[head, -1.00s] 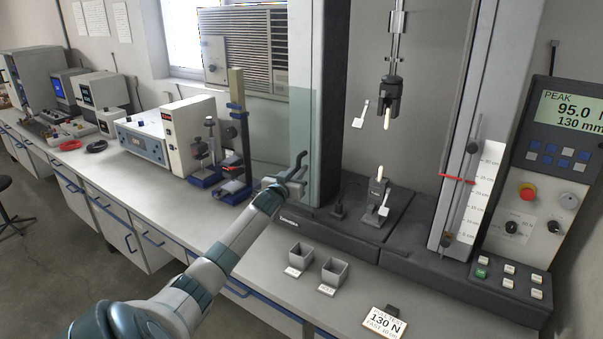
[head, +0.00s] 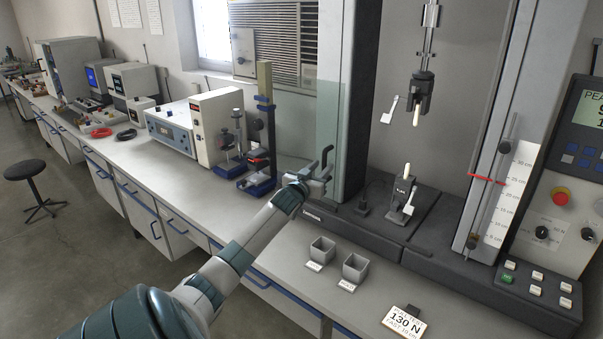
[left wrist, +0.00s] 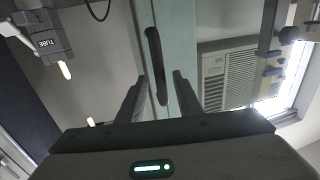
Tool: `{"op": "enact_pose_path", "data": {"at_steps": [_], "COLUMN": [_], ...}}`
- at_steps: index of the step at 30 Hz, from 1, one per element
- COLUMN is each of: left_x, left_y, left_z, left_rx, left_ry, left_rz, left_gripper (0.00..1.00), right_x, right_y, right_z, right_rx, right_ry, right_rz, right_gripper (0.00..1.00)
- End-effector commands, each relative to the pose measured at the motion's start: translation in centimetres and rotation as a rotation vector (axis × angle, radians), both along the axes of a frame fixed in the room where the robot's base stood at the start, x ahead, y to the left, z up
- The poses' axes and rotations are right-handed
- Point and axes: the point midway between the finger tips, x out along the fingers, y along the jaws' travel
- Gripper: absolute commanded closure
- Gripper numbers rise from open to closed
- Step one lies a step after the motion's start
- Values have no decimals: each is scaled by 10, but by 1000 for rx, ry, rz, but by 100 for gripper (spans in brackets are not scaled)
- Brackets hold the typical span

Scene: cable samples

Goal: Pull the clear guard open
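The clear guard (head: 329,110) is a greenish see-through panel at the left side of the test machine. Its dark upright handle (head: 328,155) stands on the front of it. In the left wrist view the guard (left wrist: 181,35) runs up the middle, with the handle (left wrist: 155,60) on it. My left gripper (head: 321,179) is at the lower part of the handle. In the left wrist view, its two fingers (left wrist: 160,90) are apart, one on each side of the handle's near end, with a gap showing. My right gripper is in neither view.
The test machine holds an upper grip (head: 419,92) and a lower grip (head: 402,192). Blue-based stands (head: 258,180) are left of the guard.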

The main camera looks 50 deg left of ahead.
Motion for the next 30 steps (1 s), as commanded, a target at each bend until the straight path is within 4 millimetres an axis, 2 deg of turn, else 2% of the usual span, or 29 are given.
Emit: {"op": "enact_pose_path", "data": {"at_steps": [21, 30], "left_x": [-103, -129], "left_y": [-47, -59], "left_z": [-3, -1], "left_rx": [1, 0], "left_ry": [0, 0], "left_rz": [-1, 0], "left_gripper": [67, 67], "right_x": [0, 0], "right_y": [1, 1], "right_z": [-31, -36], "right_rx": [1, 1], "right_ry": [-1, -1], "right_rz": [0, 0], "right_gripper": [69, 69]}}
